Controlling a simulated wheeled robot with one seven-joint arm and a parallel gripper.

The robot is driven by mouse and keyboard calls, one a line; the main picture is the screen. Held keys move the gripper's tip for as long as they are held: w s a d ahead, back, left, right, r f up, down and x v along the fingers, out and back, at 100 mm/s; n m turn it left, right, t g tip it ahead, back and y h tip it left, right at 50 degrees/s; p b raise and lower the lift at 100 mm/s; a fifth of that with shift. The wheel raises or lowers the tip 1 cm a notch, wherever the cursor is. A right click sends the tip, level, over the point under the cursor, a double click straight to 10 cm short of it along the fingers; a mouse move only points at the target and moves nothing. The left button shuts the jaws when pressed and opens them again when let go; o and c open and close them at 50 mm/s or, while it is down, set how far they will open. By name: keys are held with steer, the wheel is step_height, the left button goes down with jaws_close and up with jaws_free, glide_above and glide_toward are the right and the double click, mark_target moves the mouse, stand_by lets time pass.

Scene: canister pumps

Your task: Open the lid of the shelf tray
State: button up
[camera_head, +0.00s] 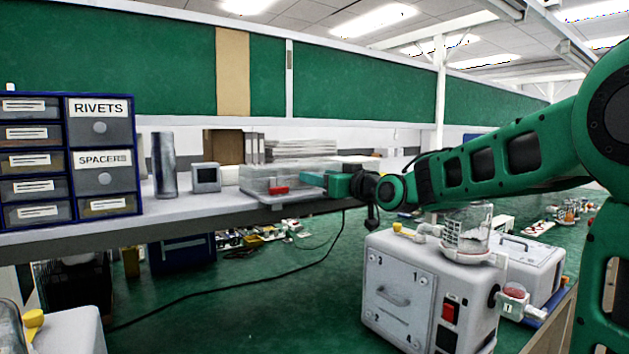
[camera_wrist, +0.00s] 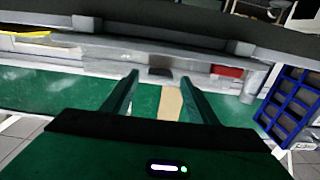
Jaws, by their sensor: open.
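The shelf tray (camera_head: 262,197) sits on the grey shelf, with a clear, boxy lid (camera_head: 262,178) that looks closed over it. A red piece (camera_head: 279,190) shows at its front; a red patch (camera_wrist: 228,71) also shows in the wrist view. My gripper (camera_head: 306,180) is at the tray's right front, pointing left toward it; contact cannot be told. In the wrist view my gripper (camera_wrist: 162,78) has its two fingers apart with nothing held between them. A small dark piece (camera_wrist: 160,72) shows just beyond the fingertips. The tray's far side is hidden.
A small grey box (camera_head: 206,178), a grey cylinder (camera_head: 163,165) and a blue drawer cabinet (camera_head: 103,155) stand left of the tray. Binders (camera_head: 254,148) and stacked sheets (camera_head: 300,149) are behind. A white pump unit (camera_head: 400,290) stands below my arm.

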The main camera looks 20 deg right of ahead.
steer(key=shift+x, duration=0.9)
